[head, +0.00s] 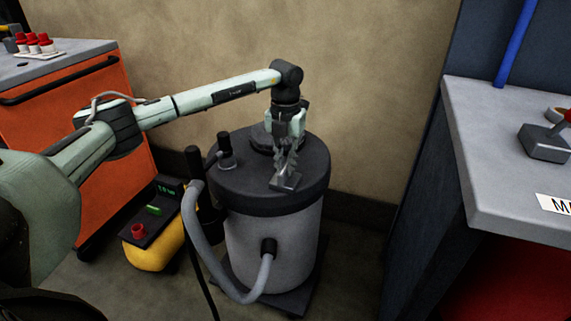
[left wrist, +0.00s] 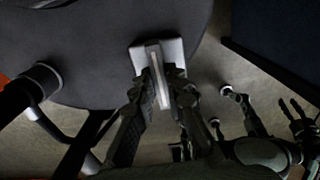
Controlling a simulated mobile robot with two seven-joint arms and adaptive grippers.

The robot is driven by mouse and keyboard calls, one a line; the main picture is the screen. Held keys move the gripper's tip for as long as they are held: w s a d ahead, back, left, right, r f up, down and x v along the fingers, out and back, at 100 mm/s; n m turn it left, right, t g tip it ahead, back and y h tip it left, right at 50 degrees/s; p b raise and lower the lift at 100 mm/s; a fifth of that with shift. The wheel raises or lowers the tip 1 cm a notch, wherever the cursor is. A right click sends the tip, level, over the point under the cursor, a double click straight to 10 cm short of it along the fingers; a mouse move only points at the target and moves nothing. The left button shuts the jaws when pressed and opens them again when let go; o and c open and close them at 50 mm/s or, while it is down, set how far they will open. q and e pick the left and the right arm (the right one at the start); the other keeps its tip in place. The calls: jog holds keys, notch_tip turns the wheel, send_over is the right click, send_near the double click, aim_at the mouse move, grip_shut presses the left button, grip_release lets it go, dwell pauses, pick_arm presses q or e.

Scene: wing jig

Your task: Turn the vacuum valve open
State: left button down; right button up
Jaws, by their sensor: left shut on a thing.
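The grey vacuum drum (head: 272,245) has a dark round lid (head: 225,186). A small grey fitting with a raised plate, which looks like the vacuum valve (head: 285,183), sits at the lid's front edge. My left gripper (head: 288,165) reaches down over the lid and is shut on the raised plate of the valve. In the left wrist view the valve's pale block (left wrist: 170,47) shows beyond the fingers, with the plate between them. The fingers hide part of the plate. A dark jointed part that looks like my right gripper (left wrist: 295,107) shows at the right; its jaw state is unclear.
A grey hose (head: 204,240) curves down the drum's left side. A black fitting (head: 226,150) stands on the lid. A yellow unit (head: 149,255) is left of the drum. An orange cabinet (head: 75,105) stands left, a grey bench (head: 490,140) right.

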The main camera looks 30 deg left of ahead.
aim_at(286, 166)
pick_arm(q)
jog(key=shift+w+r, duration=0.1)
jog(key=c, duration=1.5)
grip_release()
jog(key=shift+c, duration=0.2)
notch_tip(286, 166, up, 12)
